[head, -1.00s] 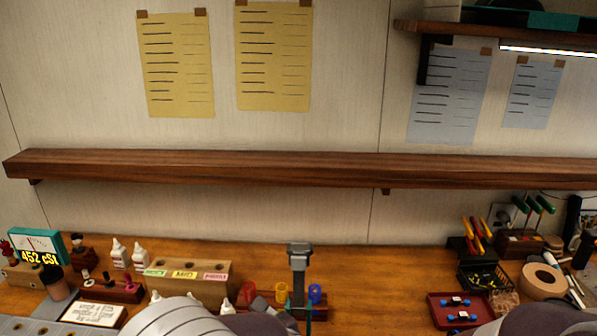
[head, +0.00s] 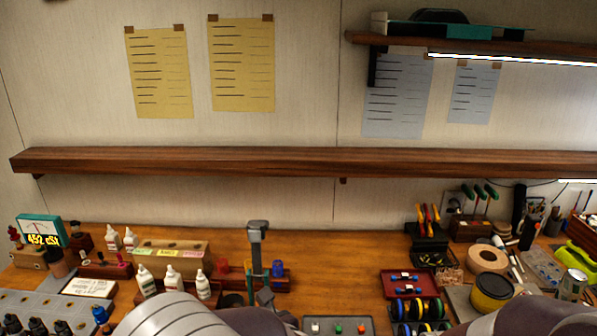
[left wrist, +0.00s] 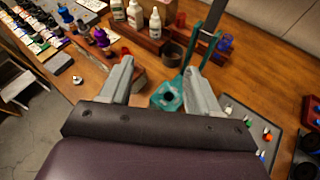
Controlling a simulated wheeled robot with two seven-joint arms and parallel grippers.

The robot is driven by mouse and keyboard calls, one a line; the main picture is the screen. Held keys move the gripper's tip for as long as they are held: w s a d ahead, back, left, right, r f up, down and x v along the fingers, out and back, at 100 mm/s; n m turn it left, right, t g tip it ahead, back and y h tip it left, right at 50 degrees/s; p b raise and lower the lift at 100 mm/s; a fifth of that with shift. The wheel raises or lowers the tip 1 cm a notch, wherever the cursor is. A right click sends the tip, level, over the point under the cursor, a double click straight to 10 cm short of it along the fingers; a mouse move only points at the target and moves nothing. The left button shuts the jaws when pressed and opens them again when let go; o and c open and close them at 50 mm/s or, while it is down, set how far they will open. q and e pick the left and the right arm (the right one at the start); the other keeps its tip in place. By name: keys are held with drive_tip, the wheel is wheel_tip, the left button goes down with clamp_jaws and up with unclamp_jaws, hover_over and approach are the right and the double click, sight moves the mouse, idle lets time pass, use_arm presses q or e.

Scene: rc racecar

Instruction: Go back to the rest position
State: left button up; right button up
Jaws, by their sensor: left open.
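My left gripper (left wrist: 158,85) shows in the left wrist view with its two grey fingers spread wide apart. Nothing is held between them. It hangs above the wooden bench, and a teal piece with a dark round hole (left wrist: 170,95) lies beyond and between the fingers, seemingly apart from them. In the head view my arm links fill the bottom edge, and the left fingertips cannot be made out there. My right gripper is not seen in either view.
White bottles (head: 173,278) and a labelled wooden rack (head: 175,260) stand left of centre. A grey upright stand (head: 257,245) is at the middle. A red tray (head: 402,284), a tape roll (head: 487,260) and a yellow-banded jar (head: 492,292) are at right. A wooden shelf (head: 300,161) spans the wall.

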use_arm(q)
drive_tip(key=s+d+f+m+g+h+b, duration=0.15)
drive_tip(key=d+f+m+h, duration=0.3)
drive_tip(key=m, duration=0.85)
drive_tip(key=s+d+f+m+g+h+b, duration=0.15)
drive_tip(key=d+f+m+h, duration=0.3)
drive_tip(key=m, duration=0.85)
drive_tip(key=s+a+f+m+g+b, duration=0.3)
drive_tip(key=s+a+m, duration=0.3)
drive_tip(key=a+m, duration=0.2)
drive_tip(key=s+a+f+m+g+y+b, duration=0.1)
drive_tip(key=s+a+f+m+g+b, duration=0.2)
drive_tip(key=s+a+m, duration=0.4)
drive_tip(key=a+f+m+b, duration=0.1)
drive_tip(key=a, duration=0.1)
drive_tip(key=shift+a+g, duration=0.35)
drive_tip(key=shift+g, duration=0.05)
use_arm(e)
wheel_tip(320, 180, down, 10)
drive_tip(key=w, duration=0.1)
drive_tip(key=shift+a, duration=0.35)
use_arm(q)
drive_tip(key=shift+w, duration=0.1)
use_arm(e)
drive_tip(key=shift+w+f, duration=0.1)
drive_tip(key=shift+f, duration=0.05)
